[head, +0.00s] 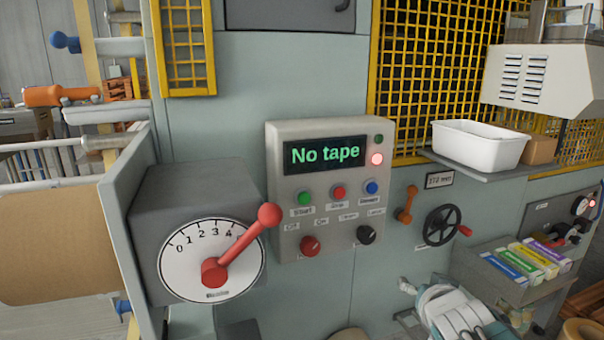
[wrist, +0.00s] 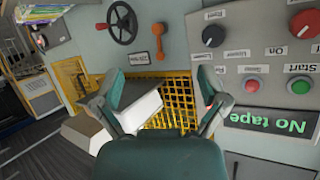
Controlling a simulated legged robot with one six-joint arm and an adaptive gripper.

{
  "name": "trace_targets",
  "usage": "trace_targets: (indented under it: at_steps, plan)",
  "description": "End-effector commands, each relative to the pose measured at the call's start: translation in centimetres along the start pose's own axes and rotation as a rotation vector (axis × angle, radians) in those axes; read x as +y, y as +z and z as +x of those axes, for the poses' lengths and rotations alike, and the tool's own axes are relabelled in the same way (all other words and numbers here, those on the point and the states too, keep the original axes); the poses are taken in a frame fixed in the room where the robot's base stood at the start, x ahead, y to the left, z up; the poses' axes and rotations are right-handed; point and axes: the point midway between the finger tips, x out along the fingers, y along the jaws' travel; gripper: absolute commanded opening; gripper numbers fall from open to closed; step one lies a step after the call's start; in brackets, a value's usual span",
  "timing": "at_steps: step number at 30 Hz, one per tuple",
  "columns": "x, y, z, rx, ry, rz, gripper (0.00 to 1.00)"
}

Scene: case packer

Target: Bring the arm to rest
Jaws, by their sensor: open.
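My gripper (wrist: 160,82) shows in the wrist view with its two teal fingers spread apart and nothing between them. Behind the gap are the yellow mesh and a white bin (wrist: 140,105), which stand apart from the fingers. The wrist picture is upside down. In the head view, a white and teal part of my arm shows at the bottom right of centre, below the handwheel (head: 441,225). The fingertips cannot be made out there.
A control panel (head: 287,240) reads "No tape" with a red lamp lit. A dial box with a red lever (head: 240,245) juts out at left. The white bin (head: 478,145) sits on a shelf at right, above a tray (head: 480,272) of coloured boxes.

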Motion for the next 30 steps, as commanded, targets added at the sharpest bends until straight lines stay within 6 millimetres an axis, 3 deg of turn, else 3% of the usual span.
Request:
trace_targets:
  at_steps: [7, 15, 19, 30]
  plan:
    - [0.4, 5.5, -6.4, -0.279, 0.087, -0.12, 0.93]
    - [-1.0, 11.8, -13.2, -0.591, -0.019, -0.252, 0.93]
    - [-1.4, 12.9, -14.4, -0.648, -0.053, -0.279, 0.93]
    - [-1.4, 13.0, -14.5, -0.653, -0.055, -0.281, 0.93]
